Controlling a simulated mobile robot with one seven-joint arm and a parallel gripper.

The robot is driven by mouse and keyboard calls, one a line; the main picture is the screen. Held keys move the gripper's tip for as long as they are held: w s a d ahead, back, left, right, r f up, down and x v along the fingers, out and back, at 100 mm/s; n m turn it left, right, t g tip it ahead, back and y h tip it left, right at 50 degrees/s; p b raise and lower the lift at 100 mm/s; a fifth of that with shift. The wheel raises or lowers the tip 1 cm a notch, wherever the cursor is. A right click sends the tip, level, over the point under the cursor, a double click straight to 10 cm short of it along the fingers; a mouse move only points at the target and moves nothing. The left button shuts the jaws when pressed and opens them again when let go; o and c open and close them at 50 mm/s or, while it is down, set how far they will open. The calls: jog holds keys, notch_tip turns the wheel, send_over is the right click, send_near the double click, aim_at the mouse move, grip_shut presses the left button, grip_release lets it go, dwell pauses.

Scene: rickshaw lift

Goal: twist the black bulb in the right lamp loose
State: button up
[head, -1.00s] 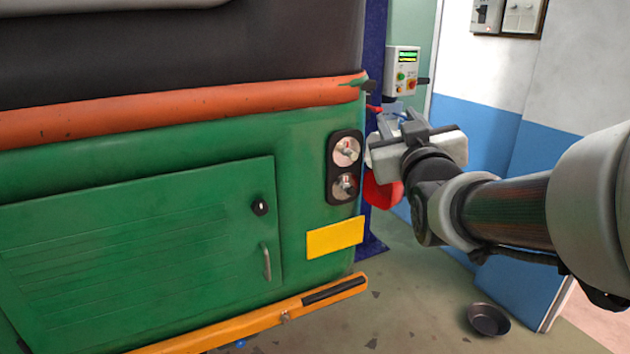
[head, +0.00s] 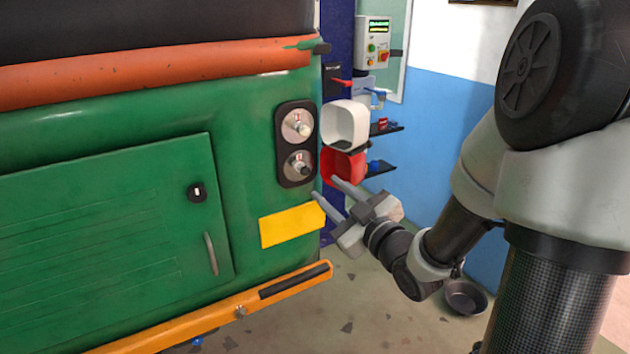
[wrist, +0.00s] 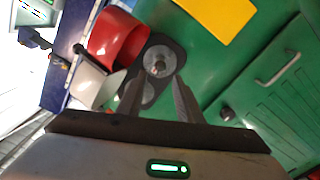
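The right lamp is a black oval plate (head: 281,148) with two round silver reflectors, one above the other, on the green vehicle's corner. The upper reflector holds a pale bulb (head: 304,129). The lower one holds a darker bulb (head: 301,169), which looks like the black bulb. My gripper (head: 324,188) is open and empty, low and to the right of the lamp, with its fingers pointing towards the vehicle. In the wrist view, turned upside down, the lower reflector (wrist: 158,62) shows just beyond and between the fingertips (wrist: 159,82). The other reflector is partly hidden behind a finger.
A white open box (head: 345,125) and a red open box (head: 343,166) stand right of the lamp, close to my fingers. A yellow plate (head: 292,224) and an orange bumper (head: 220,319) lie below. A dark bowl (head: 465,298) sits on the floor.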

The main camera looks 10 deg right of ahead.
aim_at(308, 174)
jog(key=p+x, duration=0.1)
jog(key=x, duration=0.8)
jog(key=shift+a, duration=0.1)
jog(key=shift+r+m+p, duration=0.3)
jog(key=shift+m+p, duration=0.1)
jog(key=shift+p, duration=0.5)
jog(key=m+p, duration=0.2)
jog(key=p, duration=0.1)
jog(key=shift+m, duration=0.4)
jog(key=m+p, duration=0.1)
jog(key=m, duration=0.2)
jog(key=shift+f, duration=0.15)
jog(key=m+p, duration=0.1)
jog(key=m, duration=0.3)
jog(key=shift+f+m+p, duration=0.15)
jog(key=shift+m+p, duration=0.15)
jog(key=shift+p, duration=0.1)
jog(key=c, duration=0.6)
